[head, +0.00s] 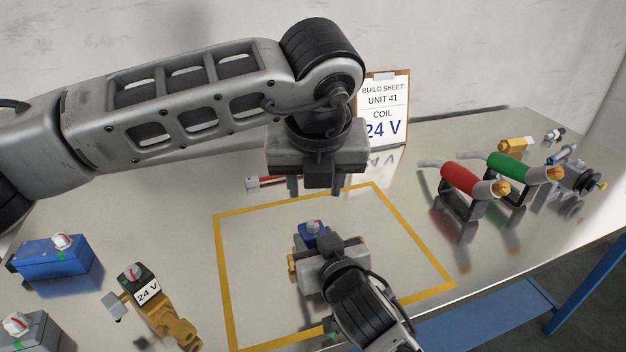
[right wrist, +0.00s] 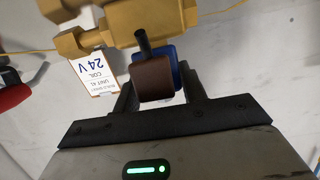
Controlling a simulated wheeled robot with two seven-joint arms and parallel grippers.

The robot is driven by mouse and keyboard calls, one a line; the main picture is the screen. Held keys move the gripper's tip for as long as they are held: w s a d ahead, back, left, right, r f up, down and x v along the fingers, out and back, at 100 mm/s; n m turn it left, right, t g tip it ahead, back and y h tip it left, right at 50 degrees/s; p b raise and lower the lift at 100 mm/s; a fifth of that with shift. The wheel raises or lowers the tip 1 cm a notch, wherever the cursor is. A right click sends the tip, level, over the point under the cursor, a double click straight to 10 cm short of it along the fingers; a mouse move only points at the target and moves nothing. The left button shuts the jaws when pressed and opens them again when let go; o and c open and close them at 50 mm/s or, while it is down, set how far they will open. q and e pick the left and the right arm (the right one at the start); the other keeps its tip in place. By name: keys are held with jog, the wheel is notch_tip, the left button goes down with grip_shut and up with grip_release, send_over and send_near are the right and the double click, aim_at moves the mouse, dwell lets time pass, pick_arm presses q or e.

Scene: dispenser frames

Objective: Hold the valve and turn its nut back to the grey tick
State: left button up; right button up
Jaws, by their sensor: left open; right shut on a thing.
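The valve (right wrist: 165,25) has a brass body and a blue coil (head: 312,230) with a small pale nut (head: 312,225) on top, inside the yellow taped square. My right gripper (head: 322,250) is shut on the valve from the near side; in the right wrist view its fingers lie either side of a brown and blue block (right wrist: 155,80). My left gripper (head: 318,188) is open and empty, pointing down above and behind the valve, apart from it. The right gripper hides much of the valve in the head view. I cannot make out the nut's mark or the grey tick.
A 24 V brass valve (head: 172,322), a blue unit (head: 50,262) and a grey unit (head: 38,335) stand at left. Red (head: 462,178) and green (head: 512,166) handled tools rest on stands at right. The build sheet (head: 385,110) stands at the back. The taped square's right side is clear.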

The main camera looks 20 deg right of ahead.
jog(key=o, duration=1.5)
jog(key=shift+c, duration=0.2)
